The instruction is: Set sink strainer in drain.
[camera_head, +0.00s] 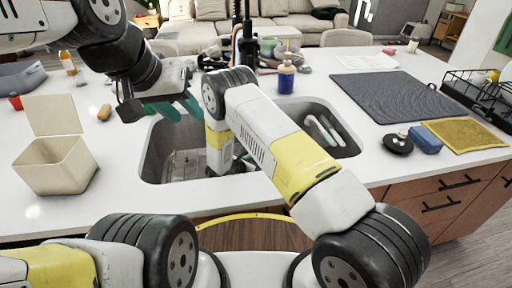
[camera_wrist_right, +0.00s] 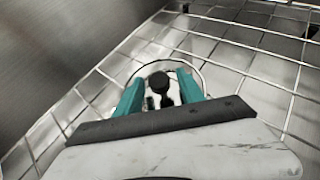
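In the right wrist view, a black knob (camera_wrist_right: 159,83), apparently the strainer's, stands inside a round metal rim (camera_wrist_right: 190,64) at the sink bottom. Whether the strainer sits fully in the drain cannot be told. My right gripper (camera_wrist_right: 160,82) has its teal fingers apart on either side of the knob, with gaps visible. In the head view my right arm reaches down into the sink (camera_head: 160,150), and its fingers are hidden. My left gripper (camera_head: 176,108) is above the sink's left back edge, teal fingers apart, holding nothing visible.
A wire grid (camera_wrist_right: 240,45) covers the sink floor around the rim. A beige open bin (camera_head: 55,168) stands left of the sink. A dark drying mat (camera_head: 390,97), a black round lid-like piece (camera_head: 397,145), a blue sponge (camera_head: 425,139) and a yellow cloth (camera_head: 465,135) lie right.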

